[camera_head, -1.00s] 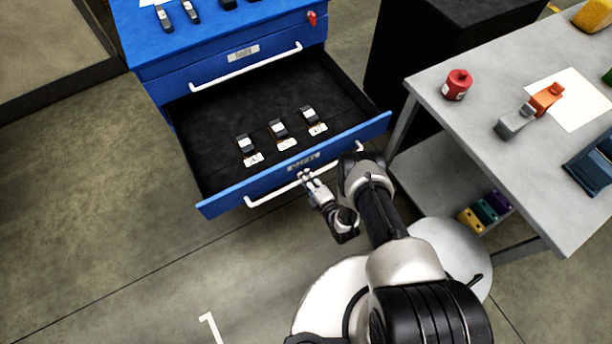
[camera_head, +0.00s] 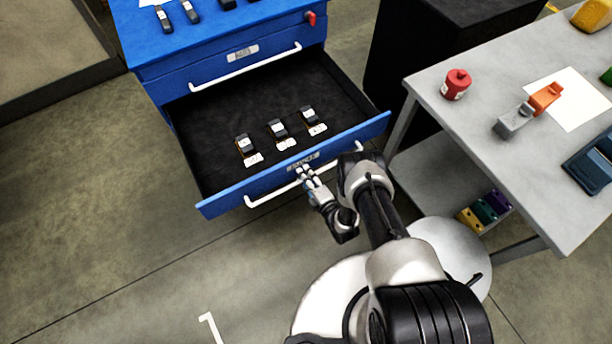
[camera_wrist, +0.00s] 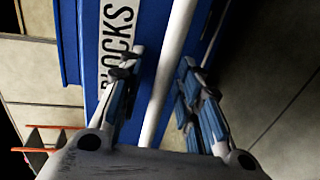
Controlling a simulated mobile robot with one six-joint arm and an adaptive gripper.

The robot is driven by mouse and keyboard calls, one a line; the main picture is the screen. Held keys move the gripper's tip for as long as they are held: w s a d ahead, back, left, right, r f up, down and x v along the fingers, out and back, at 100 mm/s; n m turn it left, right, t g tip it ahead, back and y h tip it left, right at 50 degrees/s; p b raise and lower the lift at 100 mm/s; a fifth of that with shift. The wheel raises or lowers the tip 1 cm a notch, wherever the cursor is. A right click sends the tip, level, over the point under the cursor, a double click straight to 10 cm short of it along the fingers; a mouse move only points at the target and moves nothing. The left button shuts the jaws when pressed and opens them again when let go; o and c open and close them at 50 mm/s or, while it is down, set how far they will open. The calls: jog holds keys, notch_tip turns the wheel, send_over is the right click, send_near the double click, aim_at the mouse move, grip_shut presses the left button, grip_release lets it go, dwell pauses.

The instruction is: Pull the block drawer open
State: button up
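The block drawer (camera_head: 232,201) is the lower drawer of the blue cabinet, and it stands pulled well out. Its label (camera_wrist: 118,40) reads "BLOCKS" in the wrist view. Three dark blocks with white tags, one of them the middle block (camera_head: 278,130), lie on its black floor. The drawer's white bar handle (camera_head: 262,196) runs along the front. My gripper (camera_head: 305,173) is at the middle of this handle. In the wrist view, the bar (camera_wrist: 168,65) passes between my fingers (camera_wrist: 160,85), which stand apart with gaps beside it.
The upper drawer (camera_head: 205,72) is shut, with a red piece (camera_head: 311,18) at its right end. A grey table (camera_head: 440,75) at right carries a red canister (camera_head: 456,84), clamps and paper. Open floor (camera_head: 110,230) lies left of the drawer.

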jog(key=v, duration=1.2)
jog(key=shift+w+r, duration=0.1)
